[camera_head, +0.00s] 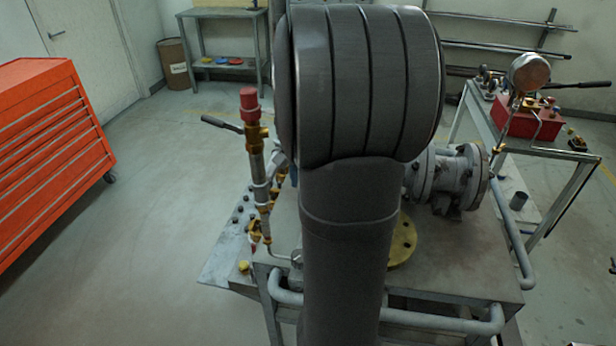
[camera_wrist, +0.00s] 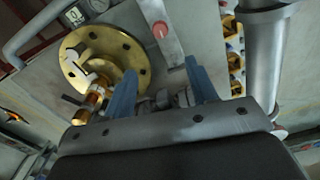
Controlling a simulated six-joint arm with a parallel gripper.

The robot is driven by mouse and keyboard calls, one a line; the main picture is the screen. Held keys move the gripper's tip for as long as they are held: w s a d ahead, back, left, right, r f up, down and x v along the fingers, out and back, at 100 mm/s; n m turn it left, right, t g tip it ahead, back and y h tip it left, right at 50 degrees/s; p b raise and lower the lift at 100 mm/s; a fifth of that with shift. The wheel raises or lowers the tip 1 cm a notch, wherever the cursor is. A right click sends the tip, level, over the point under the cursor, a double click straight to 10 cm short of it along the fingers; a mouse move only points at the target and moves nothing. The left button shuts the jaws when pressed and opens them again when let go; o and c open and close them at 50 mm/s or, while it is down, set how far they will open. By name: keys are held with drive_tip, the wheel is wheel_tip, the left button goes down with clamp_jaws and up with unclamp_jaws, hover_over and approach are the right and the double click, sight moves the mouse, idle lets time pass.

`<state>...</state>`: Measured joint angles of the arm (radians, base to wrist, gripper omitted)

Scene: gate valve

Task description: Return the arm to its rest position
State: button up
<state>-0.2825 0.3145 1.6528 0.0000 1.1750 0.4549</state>
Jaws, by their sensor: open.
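In the wrist view my gripper (camera_wrist: 165,92) is open, with two blue fingers spread apart and nothing seen held between them. A brass flange disc (camera_wrist: 108,60) with bolt holes lies left of the fingers. A brass fitting (camera_wrist: 90,103) shows beside the left finger. In the head view my own dark arm stands in the middle and hides my gripper and much of the bench. The brass flange (camera_head: 403,240) shows partly at the arm's right edge. A grey flanged valve body (camera_head: 448,178) sits on the bench to the right.
The steel workbench (camera_head: 460,272) has a pipe rail along its edge. A red-capped brass pipe (camera_head: 257,165) rises left of my arm. A side table (camera_head: 560,150) with a red toolbox (camera_head: 528,118) stands right. An orange cabinet (camera_head: 50,150) stands far left, with clear floor between.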

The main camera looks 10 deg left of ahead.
drive_tip(key=shift+r, duration=0.5)
drive_tip(key=shift+f, duration=0.1)
wheel_tip(320, 180, down, 17)
drive_tip(key=shift+f, duration=0.1)
idle(0.6)
